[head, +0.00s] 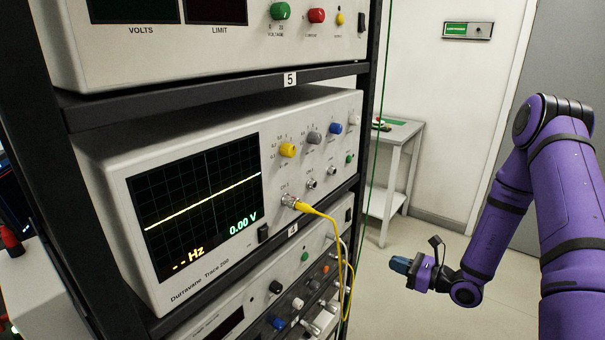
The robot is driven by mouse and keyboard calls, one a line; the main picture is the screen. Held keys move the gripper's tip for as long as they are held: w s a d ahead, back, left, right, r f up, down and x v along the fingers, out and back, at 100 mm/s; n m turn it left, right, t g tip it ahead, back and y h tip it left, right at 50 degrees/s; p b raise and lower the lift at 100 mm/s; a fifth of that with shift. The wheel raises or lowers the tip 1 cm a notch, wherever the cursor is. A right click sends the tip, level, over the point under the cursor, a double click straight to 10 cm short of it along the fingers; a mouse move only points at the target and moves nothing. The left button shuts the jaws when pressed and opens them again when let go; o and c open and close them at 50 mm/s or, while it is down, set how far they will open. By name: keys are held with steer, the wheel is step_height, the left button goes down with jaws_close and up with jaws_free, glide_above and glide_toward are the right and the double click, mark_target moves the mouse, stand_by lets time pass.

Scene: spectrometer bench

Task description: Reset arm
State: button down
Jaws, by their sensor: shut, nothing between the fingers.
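My gripper (402,265) is at the end of my purple arm, at the lower right of the head view. It points left, toward the instrument rack, and hangs in free air over the floor. It is small in the picture, with its jaws shut and nothing seen in them. The arm is folded, with its elbow high at the right and its forearm running down to the gripper. The gripper appears apart from the rack and its cables.
A black rack (215,88) at left holds an oscilloscope (330,115) and other instruments. A yellow cable (340,235) hangs from the oscilloscope's front. A small white table (403,130) stands behind by the wall. A grey door (570,60) is at far right. Open floor lies around the gripper.

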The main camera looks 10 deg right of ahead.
steer(key=s+a+r+n+g, duration=0.3)
steer(key=s+r+n+g, duration=0.15)
steer(key=r, duration=0.35)
steer(key=s+a+r+n+g, duration=0.3)
steer(key=r+n+g, duration=0.1)
steer(key=r+n, duration=0.25)
steer(key=s+a+r+n+g, duration=0.3)
steer(key=a+r+n+g, duration=0.15)
steer(key=r, duration=0.35)
steer(key=s+d+r+n+t+h, duration=0.3)
steer(key=s+r+n+h, duration=0.2)
steer(key=s+r, duration=0.3)
steer(key=s+d+r+n+t+h, duration=0.3)
steer(key=s+r+n+h, duration=0.3)
steer(key=s, duration=0.4)
step_height(320, 180, up, 2)
steer(key=shift+r+t+h, duration=0.1)
steer(key=shift+t+h, duration=0.2)
steer(key=shift+h, duration=0.5)
